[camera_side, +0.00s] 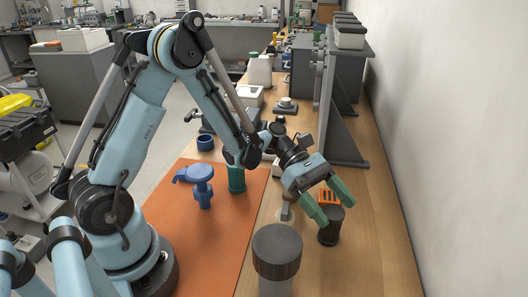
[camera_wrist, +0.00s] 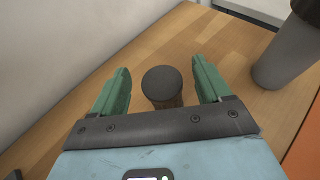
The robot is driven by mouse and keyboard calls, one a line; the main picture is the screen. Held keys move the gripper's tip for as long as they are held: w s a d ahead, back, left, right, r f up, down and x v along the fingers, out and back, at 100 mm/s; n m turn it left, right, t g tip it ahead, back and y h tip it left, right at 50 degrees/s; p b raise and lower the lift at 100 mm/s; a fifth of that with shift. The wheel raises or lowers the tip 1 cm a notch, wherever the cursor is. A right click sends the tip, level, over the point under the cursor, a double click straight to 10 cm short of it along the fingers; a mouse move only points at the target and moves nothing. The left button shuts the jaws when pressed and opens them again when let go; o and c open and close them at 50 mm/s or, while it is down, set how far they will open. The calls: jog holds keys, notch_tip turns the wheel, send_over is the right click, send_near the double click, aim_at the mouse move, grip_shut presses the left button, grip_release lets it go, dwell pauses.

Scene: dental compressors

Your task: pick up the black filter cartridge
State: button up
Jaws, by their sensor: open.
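The black filter cartridge (camera_side: 331,226) is a short dark cylinder standing upright on the wooden bench, at the right of the side view. In the wrist view the cartridge (camera_wrist: 162,86) shows its round dark top between my two green fingers. My gripper (camera_side: 332,207) is open, with its fingers pointing down at the cartridge. In the wrist view my gripper (camera_wrist: 162,82) has one finger on each side of it, with gaps on both sides. I cannot tell how far down the fingers reach along it.
A larger grey cylinder with a dark cap (camera_side: 277,255) stands nearby; it also shows in the wrist view (camera_wrist: 290,52). An orange part (camera_side: 328,197) is just behind the cartridge. An orange mat (camera_side: 225,245) holds a blue fixture (camera_side: 202,188) and a green cylinder (camera_side: 236,180). Bench at front right is clear.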

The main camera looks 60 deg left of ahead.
aim_at(341, 225)
notch_tip(341, 225, down, 2)
jog(key=shift+f, duration=0.1)
jog(key=shift+x, duration=1.15)
jog(key=shift+d+f, duration=0.1)
jog(key=shift+d, duration=0.25)
jog(key=c, duration=1.1)
jog(key=shift+o, duration=0.2)
